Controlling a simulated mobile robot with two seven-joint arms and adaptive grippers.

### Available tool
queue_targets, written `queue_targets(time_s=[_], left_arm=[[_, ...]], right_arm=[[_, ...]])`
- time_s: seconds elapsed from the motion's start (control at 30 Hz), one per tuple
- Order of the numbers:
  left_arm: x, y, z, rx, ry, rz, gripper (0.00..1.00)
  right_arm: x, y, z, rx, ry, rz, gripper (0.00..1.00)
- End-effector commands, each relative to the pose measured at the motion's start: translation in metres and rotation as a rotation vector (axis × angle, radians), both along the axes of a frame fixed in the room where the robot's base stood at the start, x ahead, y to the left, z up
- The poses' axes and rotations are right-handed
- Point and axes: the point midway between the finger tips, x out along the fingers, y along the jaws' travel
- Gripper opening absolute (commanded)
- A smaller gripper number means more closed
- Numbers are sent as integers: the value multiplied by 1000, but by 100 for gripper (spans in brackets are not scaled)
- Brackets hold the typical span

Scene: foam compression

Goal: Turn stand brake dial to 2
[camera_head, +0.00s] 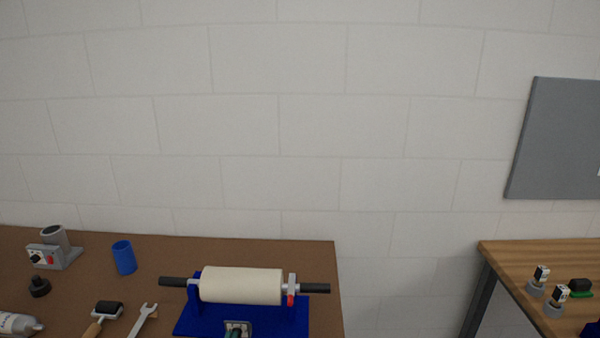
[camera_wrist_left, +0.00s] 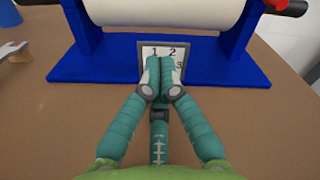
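The blue stand (camera_head: 190,318) holds a cream foam roller (camera_head: 242,285) on a bar with dark ends. My right gripper is not in view.
On the brown table lie a wrench (camera_head: 143,318), a small hand roller (camera_head: 107,312), a bottle (camera_head: 17,323) and a dark knob (camera_head: 39,287). A blue cup (camera_head: 123,257) and a grey device (camera_head: 65,255) stand behind. A wooden table (camera_head: 510,257) with small items is at the right.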

Motion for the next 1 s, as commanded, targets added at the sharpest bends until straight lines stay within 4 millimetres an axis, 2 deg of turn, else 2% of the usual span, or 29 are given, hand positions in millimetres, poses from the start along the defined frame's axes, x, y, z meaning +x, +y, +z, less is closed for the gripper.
queue_targets(time_s=[0.2, 0.37, 0.77, 1.0], left_arm=[[-27, 1, 2, 1, -5, -1, 0], [-40, 1, 4, -1, -7, 0, 0], [-41, 1, 4, -3, -7, 0, 0], [-42, 3, -9, -11, 36, 5, 0]], right_arm=[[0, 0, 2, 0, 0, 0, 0], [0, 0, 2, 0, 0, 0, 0], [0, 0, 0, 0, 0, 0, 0], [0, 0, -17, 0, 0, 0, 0]])
